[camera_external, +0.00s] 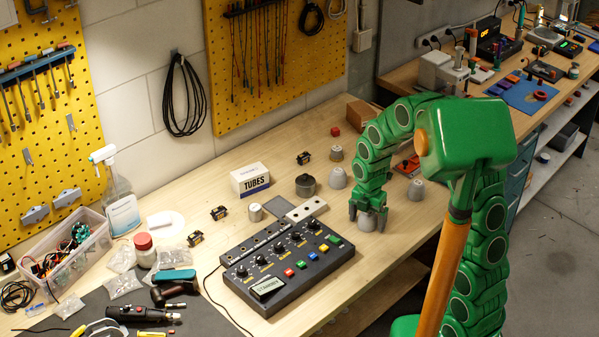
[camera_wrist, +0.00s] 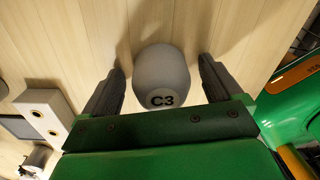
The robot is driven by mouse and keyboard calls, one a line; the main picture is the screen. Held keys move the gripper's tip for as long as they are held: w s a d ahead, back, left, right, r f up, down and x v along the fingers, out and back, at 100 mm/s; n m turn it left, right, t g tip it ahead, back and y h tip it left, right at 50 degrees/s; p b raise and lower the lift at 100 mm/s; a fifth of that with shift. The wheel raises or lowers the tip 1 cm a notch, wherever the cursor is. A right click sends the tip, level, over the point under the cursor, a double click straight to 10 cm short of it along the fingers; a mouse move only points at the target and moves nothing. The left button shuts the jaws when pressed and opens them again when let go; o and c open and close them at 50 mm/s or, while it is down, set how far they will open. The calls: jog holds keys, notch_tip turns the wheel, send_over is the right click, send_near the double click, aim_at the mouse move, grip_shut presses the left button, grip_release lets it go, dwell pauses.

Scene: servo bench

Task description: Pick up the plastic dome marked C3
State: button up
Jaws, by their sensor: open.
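The grey plastic dome marked C3 (camera_wrist: 160,72) stands between the two open fingers of my gripper (camera_wrist: 160,90) in the wrist view. Its C3 marking faces the camera, and a gap shows on each side between dome and fingers. In the external view my gripper (camera_external: 369,212) points down over the bench, and part of the dome (camera_external: 367,222) shows beneath it. Other grey domes stand nearby: one (camera_external: 337,178) behind to the left, one (camera_external: 417,189) to the right and one (camera_external: 336,153) farther back.
A control box with knobs and coloured buttons (camera_external: 285,262) lies left of my gripper. A pale block with holes (camera_external: 307,209) and a dark lidded pot (camera_external: 305,186) are behind it. A TUBES box (camera_external: 250,180) stands farther left. Bare wood (camera_external: 385,248) lies in front.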

jog(key=c, duration=1.1)
jog(key=shift+r, duration=0.15)
